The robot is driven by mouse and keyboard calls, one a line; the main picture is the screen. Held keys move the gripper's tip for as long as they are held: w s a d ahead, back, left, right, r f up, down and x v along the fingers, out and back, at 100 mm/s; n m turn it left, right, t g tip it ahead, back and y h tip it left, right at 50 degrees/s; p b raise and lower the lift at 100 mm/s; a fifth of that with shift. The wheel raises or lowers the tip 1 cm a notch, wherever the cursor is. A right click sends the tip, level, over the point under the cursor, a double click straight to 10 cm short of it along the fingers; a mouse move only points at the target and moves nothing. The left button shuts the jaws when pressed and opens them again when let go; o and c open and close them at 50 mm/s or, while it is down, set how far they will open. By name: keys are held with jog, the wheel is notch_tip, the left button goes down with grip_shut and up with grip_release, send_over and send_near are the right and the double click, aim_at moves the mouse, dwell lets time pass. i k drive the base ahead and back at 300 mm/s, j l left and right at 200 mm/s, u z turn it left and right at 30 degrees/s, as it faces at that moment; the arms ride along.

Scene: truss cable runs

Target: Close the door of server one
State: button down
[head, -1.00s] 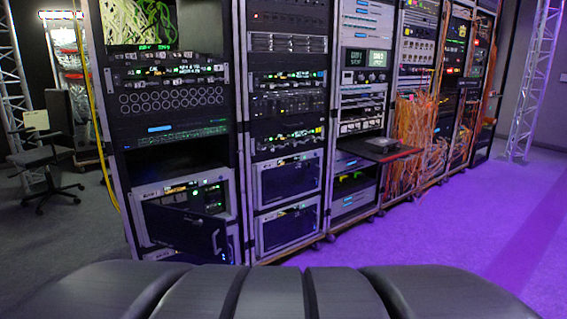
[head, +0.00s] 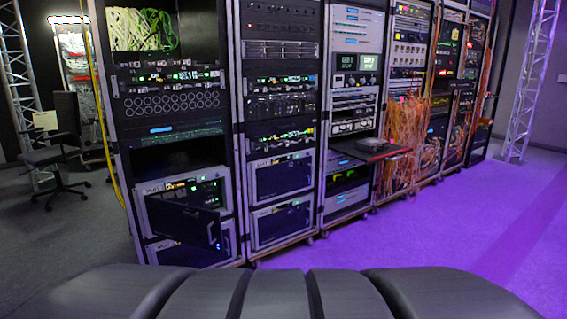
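The left rack holds a unit low down whose black door (head: 184,223) stands open, swung out toward me. I take it to be server one, though its label is too small to read. The door's handle shows near its right edge. Behind the door, the server's light grey frame (head: 229,195) and its lit green indicators show. A second similar unit (head: 166,251) sits right below, partly covered by the open door. My gripper is not in view.
More racks (head: 281,120) run to the right, with orange cables (head: 404,125) hanging from one. A shelf (head: 370,148) juts out of the third rack. An office chair (head: 55,158) stands at the far left. Purple-lit floor (head: 430,235) is clear at right. My own dark body fills the bottom.

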aim_at(169, 220)
jog(key=i+j, duration=0.65)
jog(key=i, duration=0.3)
